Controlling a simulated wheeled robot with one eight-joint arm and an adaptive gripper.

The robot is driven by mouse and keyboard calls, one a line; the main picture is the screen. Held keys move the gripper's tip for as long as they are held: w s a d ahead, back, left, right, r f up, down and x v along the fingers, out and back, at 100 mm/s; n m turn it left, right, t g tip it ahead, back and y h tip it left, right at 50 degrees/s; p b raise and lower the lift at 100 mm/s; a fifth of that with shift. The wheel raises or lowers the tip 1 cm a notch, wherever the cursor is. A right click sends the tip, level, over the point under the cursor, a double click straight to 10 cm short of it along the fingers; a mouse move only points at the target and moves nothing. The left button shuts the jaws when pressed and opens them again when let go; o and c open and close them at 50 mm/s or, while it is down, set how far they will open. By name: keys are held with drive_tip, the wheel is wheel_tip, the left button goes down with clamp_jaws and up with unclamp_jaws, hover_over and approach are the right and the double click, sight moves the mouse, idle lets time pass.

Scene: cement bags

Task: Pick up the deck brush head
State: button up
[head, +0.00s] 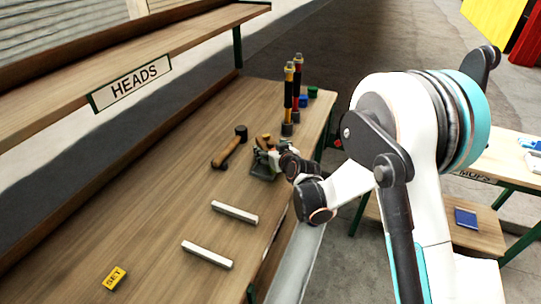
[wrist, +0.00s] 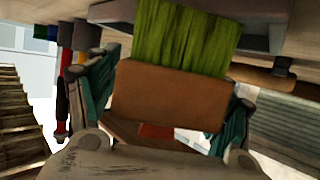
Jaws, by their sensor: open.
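The deck brush head, a brown block (wrist: 170,95) with green bristles (wrist: 187,35), fills the middle of the wrist view. Its bristles point toward the top of that picture. My gripper (wrist: 166,108) is open, with one dark green finger to the left of the block and one to the right. Whether either finger touches the block I cannot tell. In the head view my gripper (head: 266,160) is low over the bench near its right edge, and it mostly hides the brush head there.
A wooden-handled tool with a black end (head: 230,147) lies just left of my gripper. Upright tools (head: 292,95) stand behind it. Two pale bars (head: 234,212) and a yellow SET block (head: 115,278) lie nearer. A HEADS shelf (head: 130,83) overhangs the left.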

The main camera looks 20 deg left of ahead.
drive_tip(key=shift+w+a+f, duration=0.1)
drive_tip(key=shift+w+a, duration=0.05)
drive_tip(key=shift+c, duration=0.3)
drive_tip(key=c, duration=1.4)
